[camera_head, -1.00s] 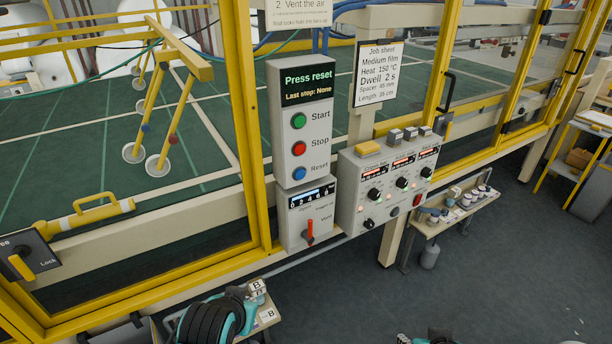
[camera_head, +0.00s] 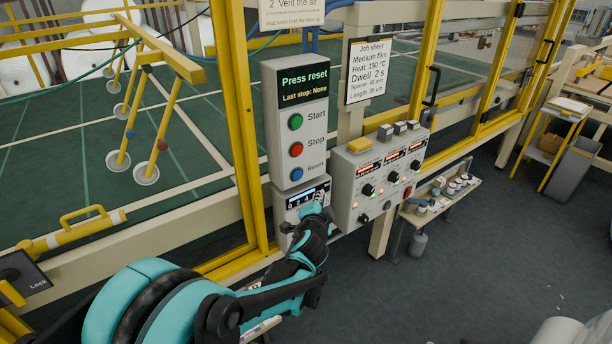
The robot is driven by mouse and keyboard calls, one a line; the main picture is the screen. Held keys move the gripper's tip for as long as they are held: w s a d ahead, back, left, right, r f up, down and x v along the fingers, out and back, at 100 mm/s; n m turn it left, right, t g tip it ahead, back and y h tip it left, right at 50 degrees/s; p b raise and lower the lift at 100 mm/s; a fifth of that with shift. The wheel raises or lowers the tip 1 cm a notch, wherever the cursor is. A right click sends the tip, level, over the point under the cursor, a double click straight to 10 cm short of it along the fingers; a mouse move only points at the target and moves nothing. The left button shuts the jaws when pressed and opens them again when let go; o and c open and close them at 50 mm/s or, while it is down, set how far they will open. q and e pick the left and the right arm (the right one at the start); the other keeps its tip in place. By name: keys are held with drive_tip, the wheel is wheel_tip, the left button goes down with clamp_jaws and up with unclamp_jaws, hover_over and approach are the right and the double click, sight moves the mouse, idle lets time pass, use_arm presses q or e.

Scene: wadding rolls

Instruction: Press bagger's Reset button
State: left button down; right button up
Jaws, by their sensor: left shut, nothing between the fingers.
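The bagger's grey control box (camera_head: 297,122) hangs on the yellow frame, with a screen (camera_head: 303,87) reading "Press reset" and "Last stop: None". Below the screen are a green Start button (camera_head: 295,122), a red Stop button (camera_head: 296,149) and a blue Reset button (camera_head: 296,173) at the bottom. My left gripper (camera_head: 314,210) is shut and empty. In the picture it is just below and right of the Reset button, in front of the lower dial box (camera_head: 289,199), partly hiding it. I cannot tell how far it is from the box. My right gripper is not in view.
A second panel (camera_head: 345,190) with knobs and red displays juts out to the right. A job sheet (camera_head: 370,71) hangs above it. A yellow frame post (camera_head: 240,120) stands left of the control box. Open floor (camera_head: 450,260) lies at right front.

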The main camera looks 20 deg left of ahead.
sight(302, 176)
use_arm(q)
drive_tip(key=shift+w+d, duration=0.1)
drive_tip(key=shift+d, duration=0.05)
drive_tip(key=w+a, duration=0.5)
drive_tip(key=a, duration=0.2)
drive_tip(key=shift+w, duration=0.15)
idle(0.4)
drive_tip(key=shift+a, duration=0.1)
idle(1.2)
drive_tip(key=shift+w+a, duration=0.3)
drive_tip(key=shift+w+a, duration=0.3)
drive_tip(key=shift+a, duration=0.05)
idle(1.0)
drive_tip(key=shift+s+d, duration=0.6)
drive_tip(key=shift+d, duration=0.1)
drive_tip(key=shift+d, duration=0.1)
